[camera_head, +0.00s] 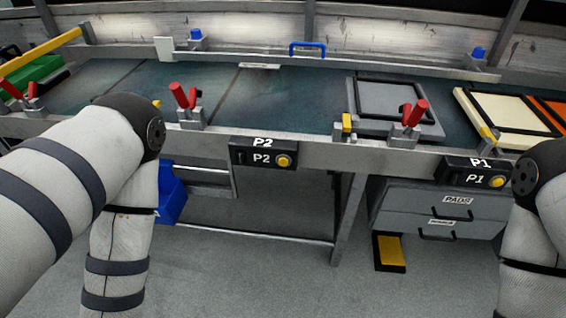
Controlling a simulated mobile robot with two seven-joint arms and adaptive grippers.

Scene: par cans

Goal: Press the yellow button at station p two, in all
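The P2 station box (262,154) is a black panel with white P2 lettering on the front edge of the bench, near the middle of the head view. Its round yellow button (284,160) is on the right side of the box and is unobstructed. A similar P1 box (474,174) with its own yellow button (497,181) sits further right, close to my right arm. Both my arms show as white links with dark bands, the left one at left and the right one at the right edge. Neither gripper is in the frame.
Red-handled clamps (186,101) stand along the bench edge, another (414,114) further right. A grey framed plate (388,98) and a cream framed panel (503,111) lie on the bench. Grey drawers (440,206), a blue bin (172,194) and a yellow pedal (389,251) are below. Space before P2 looks clear.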

